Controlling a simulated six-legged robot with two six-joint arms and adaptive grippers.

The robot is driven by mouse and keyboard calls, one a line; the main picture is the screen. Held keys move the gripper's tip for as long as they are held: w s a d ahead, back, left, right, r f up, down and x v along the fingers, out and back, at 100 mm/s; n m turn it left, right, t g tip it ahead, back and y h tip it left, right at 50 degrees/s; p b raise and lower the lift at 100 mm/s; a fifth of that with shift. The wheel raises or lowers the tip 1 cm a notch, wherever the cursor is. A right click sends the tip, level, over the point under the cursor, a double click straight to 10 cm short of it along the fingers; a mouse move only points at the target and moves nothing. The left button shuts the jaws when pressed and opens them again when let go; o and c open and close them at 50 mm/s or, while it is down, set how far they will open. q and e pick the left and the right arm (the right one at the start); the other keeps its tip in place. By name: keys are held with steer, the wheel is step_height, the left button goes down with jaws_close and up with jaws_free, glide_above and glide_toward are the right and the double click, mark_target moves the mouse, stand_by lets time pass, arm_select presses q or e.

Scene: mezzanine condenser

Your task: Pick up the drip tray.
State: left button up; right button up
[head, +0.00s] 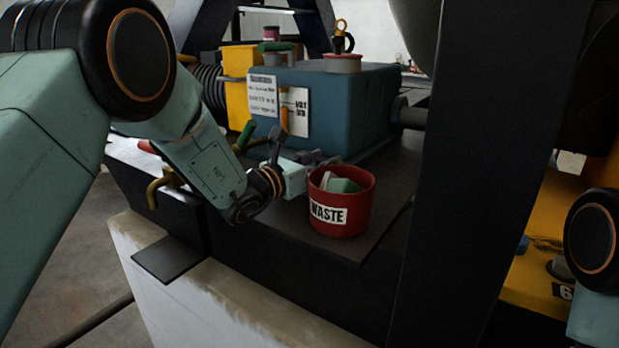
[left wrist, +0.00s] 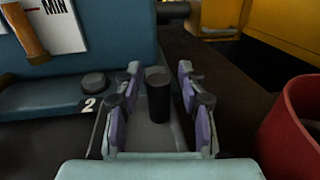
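I cannot make out a drip tray for certain. A flat dark plate (head: 170,259) juts out at the front left of the black base in the head view; I cannot tell whether it is the tray. My left gripper (head: 297,157) is low in front of the blue housing, just behind and left of the red bin. In the left wrist view its two purple-padded fingers (left wrist: 160,75) are apart. A short black cylinder (left wrist: 158,97) stands between them, with a visible gap on each side. My right gripper is not in view.
A red bin (head: 339,219) marked WASTE, with pale green pieces inside, stands close to the left gripper. The blue housing (head: 350,107) with labels rises behind. A black post (head: 470,170) stands right of the bin. Yellow parts (head: 545,262) are beyond it.

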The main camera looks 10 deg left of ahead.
arm_select(q)
steer(key=shift+s+r, duration=0.1)
steer(key=shift+s, duration=0.15)
steer(key=shift+c, duration=1.5)
steer(key=shift+w+f, duration=0.4)
steer(key=shift+w, duration=0.15)
jaws_close()
steer(key=shift+s+r, duration=0.2)
steer(key=shift+s, duration=0.1)
steer(key=shift+w+r, duration=0.15)
steer(key=shift+w, duration=0.05)
step_height(320, 180, up, 9)
steer(key=p, duration=0.3)
steer(key=shift+s, duration=0.15)
steer(key=shift+r, duration=0.3)
